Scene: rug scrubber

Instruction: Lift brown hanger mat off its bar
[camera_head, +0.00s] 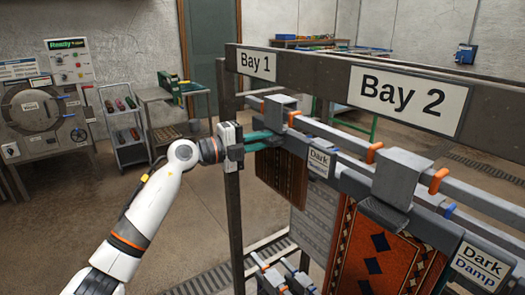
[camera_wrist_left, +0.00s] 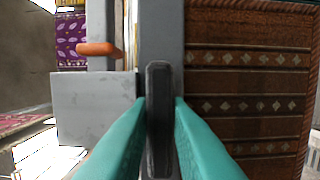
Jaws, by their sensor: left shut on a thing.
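The brown mat (camera_head: 283,180) hangs from a grey hanger bar under Bay 1, with patterned bands across it; it also fills the right of the left wrist view (camera_wrist_left: 248,60). My left gripper (camera_head: 262,141) reaches in from the left at the hanger's near end. Its teal fingers (camera_wrist_left: 158,125) are shut on a dark upright grip (camera_wrist_left: 158,80) of the hanger, beside the mat. The grey hanger bar (camera_wrist_left: 160,35) runs beyond the fingers. Whether the hanger still touches its supports cannot be told. My right gripper is out of view.
A Bay 2 sign (camera_head: 408,97) is on the overhead beam. A red and blue patterned rug (camera_head: 385,255) hangs at right, near a Dark Damp label (camera_head: 480,267). Grey clamp blocks (camera_head: 402,177) with orange handles (camera_head: 438,181) line the rail. A post (camera_head: 235,215) stands under my left wrist.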

